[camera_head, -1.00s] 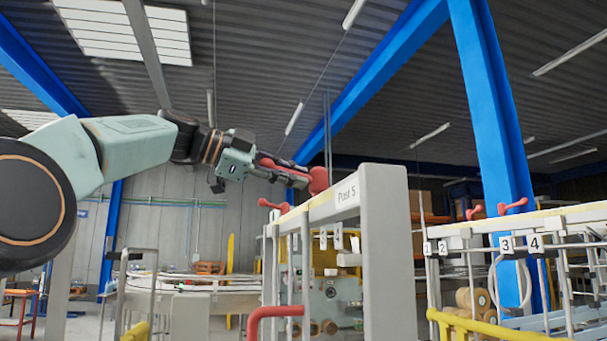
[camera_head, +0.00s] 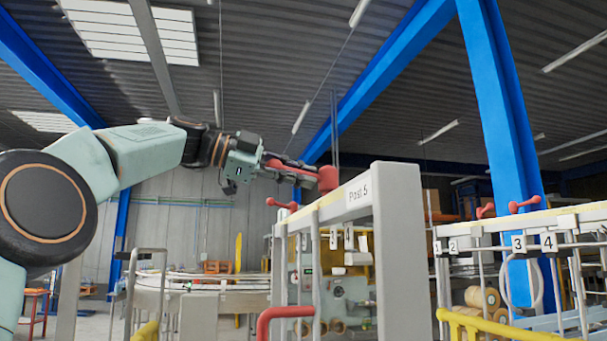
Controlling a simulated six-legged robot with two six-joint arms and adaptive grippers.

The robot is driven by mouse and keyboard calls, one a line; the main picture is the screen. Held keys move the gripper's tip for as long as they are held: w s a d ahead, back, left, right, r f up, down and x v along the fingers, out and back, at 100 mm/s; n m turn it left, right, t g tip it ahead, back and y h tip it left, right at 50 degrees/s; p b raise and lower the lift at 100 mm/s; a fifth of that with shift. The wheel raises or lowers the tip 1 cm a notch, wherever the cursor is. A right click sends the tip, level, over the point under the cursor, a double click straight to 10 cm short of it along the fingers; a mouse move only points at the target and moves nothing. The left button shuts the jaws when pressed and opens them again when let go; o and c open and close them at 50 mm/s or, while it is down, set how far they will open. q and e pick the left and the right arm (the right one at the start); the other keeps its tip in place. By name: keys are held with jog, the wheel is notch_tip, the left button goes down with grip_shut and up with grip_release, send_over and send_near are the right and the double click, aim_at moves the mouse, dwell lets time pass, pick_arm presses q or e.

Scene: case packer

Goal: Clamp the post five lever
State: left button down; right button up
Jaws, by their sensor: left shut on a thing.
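The Post 5 frame (camera_head: 397,230) is a light grey beam and upright with "Post 5" on its side. A red lever (camera_head: 327,179) with a thick round end sits on top of the beam, just left of the lettering. My left gripper (camera_head: 305,174) reaches in from the left and is shut on this lever. Its fingers lie along the lever's arm and hide part of it. A second red lever (camera_head: 281,204) stands farther left on the frame, apart from my gripper. My right gripper is not in view.
Another frame at right carries red levers (camera_head: 524,204) and number tags up to 4. A yellow rail (camera_head: 480,325) and a red bent tube (camera_head: 283,317) stand low in front. A blue column (camera_head: 500,110) rises behind.

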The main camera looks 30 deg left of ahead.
pick_arm(q)
jog(key=c, duration=1.3)
grip_release()
jog(key=shift+w, duration=0.1)
jog(key=v, duration=1.1)
jog(key=shift+s+a, duration=0.3)
jog(key=shift+s+a, duration=0.1)
jog(key=shift+s, duration=0.1)
jog(key=shift+w+f, duration=0.1)
jog(key=shift+w, duration=0.05)
